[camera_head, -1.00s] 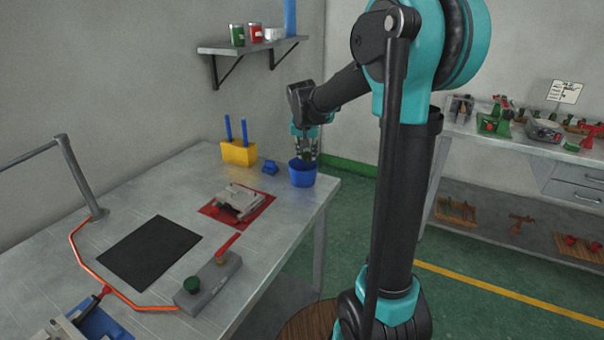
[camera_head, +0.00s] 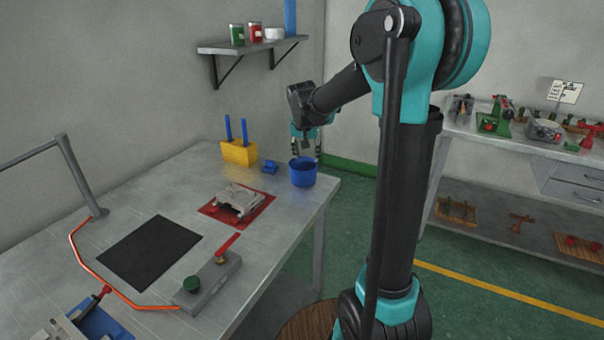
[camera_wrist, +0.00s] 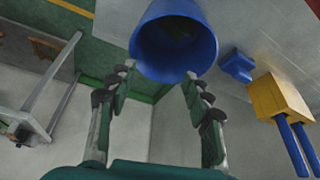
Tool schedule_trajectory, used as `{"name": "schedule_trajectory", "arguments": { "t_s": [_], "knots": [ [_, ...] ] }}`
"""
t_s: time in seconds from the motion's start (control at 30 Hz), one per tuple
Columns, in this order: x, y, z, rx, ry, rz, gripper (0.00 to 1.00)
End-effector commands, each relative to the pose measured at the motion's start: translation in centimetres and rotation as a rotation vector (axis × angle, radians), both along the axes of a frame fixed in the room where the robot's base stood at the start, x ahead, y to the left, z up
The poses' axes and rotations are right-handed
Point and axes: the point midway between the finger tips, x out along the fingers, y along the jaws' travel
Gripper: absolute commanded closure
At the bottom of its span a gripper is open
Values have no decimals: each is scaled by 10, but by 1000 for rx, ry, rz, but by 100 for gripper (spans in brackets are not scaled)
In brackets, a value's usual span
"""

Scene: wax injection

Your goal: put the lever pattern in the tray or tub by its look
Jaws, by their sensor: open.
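A round blue tub (camera_head: 302,178) stands near the far right corner of the metal table. It also shows at the top of the wrist view (camera_wrist: 172,50). My gripper (camera_head: 306,151) is open above the tub, its fingers spread apart. In the wrist view its fingertips (camera_wrist: 158,78) are either side of the tub's near rim, with nothing visible between them. A dark greenish shape (camera_wrist: 184,28) shows inside the tub, too dim to identify. I cannot make out the lever pattern for sure in any view.
A yellow block with blue rods (camera_head: 239,153) and a small blue block (camera_head: 270,167) stand left of the tub. A grey metal mould (camera_head: 239,200) lies on a red mat (camera_head: 262,211). A black mat (camera_head: 150,250) and a grey fixture (camera_head: 208,285) are nearer.

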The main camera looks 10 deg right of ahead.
Motion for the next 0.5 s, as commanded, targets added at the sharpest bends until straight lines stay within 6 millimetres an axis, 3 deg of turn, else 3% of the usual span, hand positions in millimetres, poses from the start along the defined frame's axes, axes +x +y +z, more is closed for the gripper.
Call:
{"name": "schedule_trajectory", "arguments": {
  "t_s": [0.5],
  "knots": [
    [-34, 11, 85, 0, 0, 1, 50]
  ]
}}
